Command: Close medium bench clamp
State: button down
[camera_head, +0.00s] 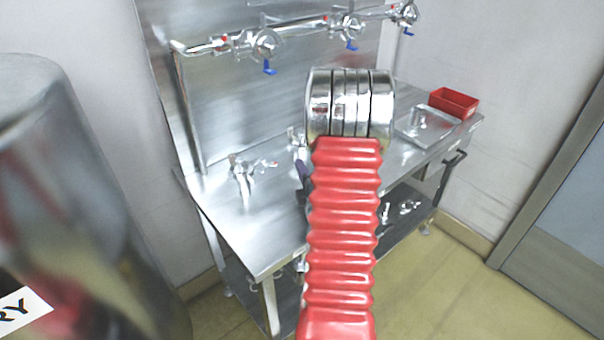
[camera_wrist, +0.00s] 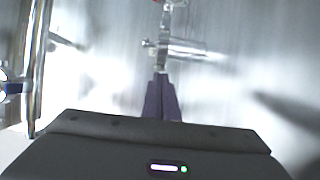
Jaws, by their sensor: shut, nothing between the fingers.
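A small metal fitting (camera_head: 243,176) stands on the left part of the steel bench (camera_head: 250,230). Part of another metal fitting (camera_head: 293,137) shows farther back, beside my arm. I cannot tell for sure which one is the medium bench clamp. In the wrist view a metal fitting (camera_wrist: 182,49) with a crosswise cylinder lies just beyond my purple fingertips (camera_wrist: 160,76). A bit of red shows at the top edge there. My gripper is shut and empty.
A pipe with blue-handled valves (camera_head: 265,45) runs along the back panel. A metal tray (camera_head: 425,125) and a red bin (camera_head: 454,101) sit at the bench's right end. A lower shelf (camera_head: 405,215) holds metal parts. The bench's front left is clear.

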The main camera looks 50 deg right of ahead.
jog(key=shift+w+d, duration=0.25)
jog(key=shift+w, duration=0.05)
jog(key=shift+w+d, duration=0.1)
jog(key=shift+w, duration=0.1)
jog(key=shift+s+d, duration=0.55)
jog(key=shift+d, duration=0.3)
jog(key=shift+s+d, duration=0.5)
jog(key=shift+d, duration=0.35)
jog(key=shift+s+d, duration=0.1)
jog(key=shift+d, duration=1)
